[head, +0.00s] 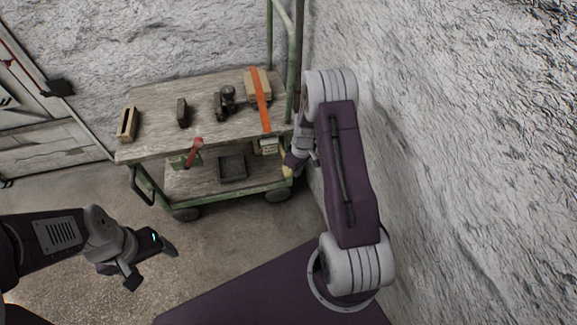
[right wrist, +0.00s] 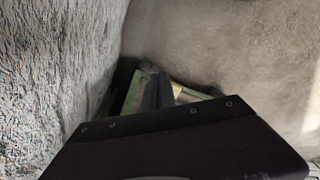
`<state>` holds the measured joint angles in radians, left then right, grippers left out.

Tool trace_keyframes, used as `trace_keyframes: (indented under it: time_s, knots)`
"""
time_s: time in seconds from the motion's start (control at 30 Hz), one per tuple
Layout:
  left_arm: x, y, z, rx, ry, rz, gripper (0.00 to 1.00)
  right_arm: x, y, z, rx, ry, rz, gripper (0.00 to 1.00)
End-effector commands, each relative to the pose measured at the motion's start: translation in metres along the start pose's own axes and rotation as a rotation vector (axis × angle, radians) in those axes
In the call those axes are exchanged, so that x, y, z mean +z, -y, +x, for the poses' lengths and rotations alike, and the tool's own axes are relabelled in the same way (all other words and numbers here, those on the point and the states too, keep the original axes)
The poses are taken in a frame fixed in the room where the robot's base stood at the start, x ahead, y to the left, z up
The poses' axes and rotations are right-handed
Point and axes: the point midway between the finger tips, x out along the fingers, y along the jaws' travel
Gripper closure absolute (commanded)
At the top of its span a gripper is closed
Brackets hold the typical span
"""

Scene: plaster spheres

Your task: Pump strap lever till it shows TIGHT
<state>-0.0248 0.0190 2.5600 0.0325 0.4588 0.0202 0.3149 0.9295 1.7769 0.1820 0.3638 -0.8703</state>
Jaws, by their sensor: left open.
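An orange strap (head: 262,103) runs over a wooden box (head: 251,84) and down to the front edge of a cart (head: 150,149). A pale strap-tightener housing (head: 268,146) hangs at that edge, too small to read any word on it. A yellowish piece, perhaps the lever (head: 287,172), shows beside my right gripper (head: 292,162). My right gripper is at the cart's right front corner, mostly hidden by its own arm; whether it holds the piece is unclear. In the right wrist view a dark finger (right wrist: 150,92) stands before green and yellow parts. My left gripper (head: 152,264) is open and empty above the floor.
The cart top holds a small wooden frame (head: 127,124), a dark block (head: 183,112) and dark metal parts (head: 225,100). A red-handled tool (head: 194,150) hangs in front, and a dark tray (head: 232,168) lies below. A rough wall (head: 450,150) stands close on the right.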

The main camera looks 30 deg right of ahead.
Motion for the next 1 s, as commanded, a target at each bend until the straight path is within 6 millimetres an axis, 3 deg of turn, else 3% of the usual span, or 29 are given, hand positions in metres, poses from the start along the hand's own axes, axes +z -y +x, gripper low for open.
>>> trace_keyframes:
  time_s: [0.2,0.4,1.0]
  knots:
    - [-0.002,0.000,-0.015,0.000,0.000,0.000,0.20,-0.001,-0.001,-0.049,0.002,-0.001,0.000,1.00]
    - [-0.002,0.000,-0.021,0.000,0.000,0.000,0.20,0.000,0.000,-0.076,0.001,-0.001,0.001,1.00]
    - [-0.002,0.000,-0.021,0.000,0.000,0.000,0.20,0.001,0.000,-0.081,0.000,0.001,0.001,1.00]
